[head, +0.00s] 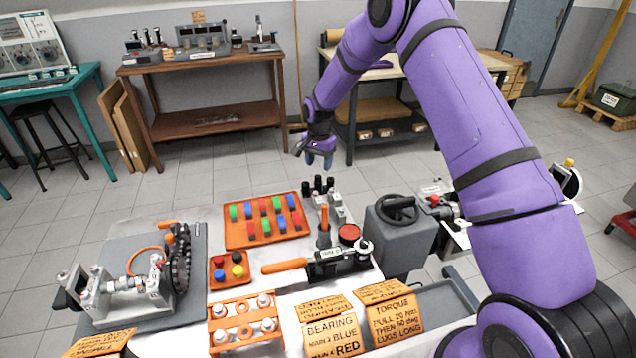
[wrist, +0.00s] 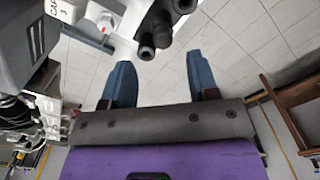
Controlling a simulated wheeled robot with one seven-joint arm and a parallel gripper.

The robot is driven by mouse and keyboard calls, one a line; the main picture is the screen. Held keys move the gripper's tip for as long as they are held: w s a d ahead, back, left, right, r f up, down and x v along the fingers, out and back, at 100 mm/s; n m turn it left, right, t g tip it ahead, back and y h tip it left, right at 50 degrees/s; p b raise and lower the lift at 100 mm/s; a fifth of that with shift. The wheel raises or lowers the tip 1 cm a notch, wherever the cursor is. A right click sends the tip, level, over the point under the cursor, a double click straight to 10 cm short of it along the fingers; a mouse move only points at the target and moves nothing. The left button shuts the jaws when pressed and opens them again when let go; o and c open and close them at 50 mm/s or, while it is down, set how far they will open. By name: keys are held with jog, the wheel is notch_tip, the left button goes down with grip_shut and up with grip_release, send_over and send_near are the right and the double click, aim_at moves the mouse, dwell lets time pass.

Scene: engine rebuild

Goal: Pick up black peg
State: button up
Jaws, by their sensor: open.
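My gripper (head: 320,160) hangs beyond the far edge of the work table in the head view. In the wrist view its two blue fingers (wrist: 161,78) are open and apart, with nothing between them. Several short black pegs (head: 318,184) stand upright in a group on a grey metal part near the table's far edge, just below my gripper in the picture. Dark pegs (wrist: 147,45) show ahead of the fingertips in the wrist view, apart from them. A small black piece (head: 219,275) also sits in a little orange tray with coloured ones.
An orange tray (head: 232,240) of red, green and blue pieces lies left of the pegs. A grey box with a handwheel (head: 397,236) stands to the right. An orange-handled torque wrench (head: 290,265) lies nearer.

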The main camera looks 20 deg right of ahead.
aim_at(318, 176)
jog(key=shift+w+a+f, duration=0.1)
jog(key=shift+f, duration=1.3)
jog(key=shift+w+f, duration=0.1)
jog(key=shift+f, duration=1.25)
grip_shut()
